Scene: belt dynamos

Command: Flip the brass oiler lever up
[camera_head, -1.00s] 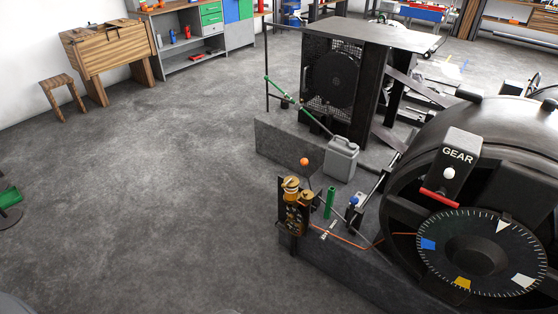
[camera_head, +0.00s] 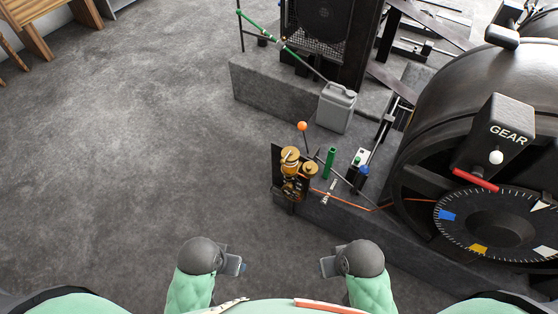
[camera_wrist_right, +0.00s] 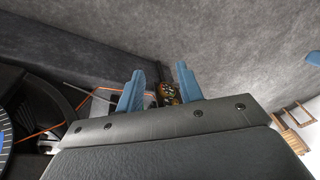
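The brass oiler (camera_head: 291,165) is a pair of brass cups on a dark plate at the corner of the grey plinth, right of centre in the head view. A thin rod with an orange ball (camera_head: 302,126) rises behind it; I cannot tell whether this belongs to the oiler's lever. The oiler also shows in the right wrist view (camera_wrist_right: 168,94), small, beyond the blue fingers. My right gripper (camera_head: 328,266) is in front of the plinth, apart from the oiler; its blue fingers (camera_wrist_right: 158,72) are spread and empty. My left gripper (camera_head: 238,265) is over the floor, its fingers seen edge-on.
A large black machine with a GEAR box (camera_head: 498,135) and dial fills the right. A green post (camera_head: 329,163), a blue-knobbed lever (camera_head: 364,170) and a grey can (camera_head: 336,107) stand near the oiler. The floor (camera_head: 150,130) at left is clear.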

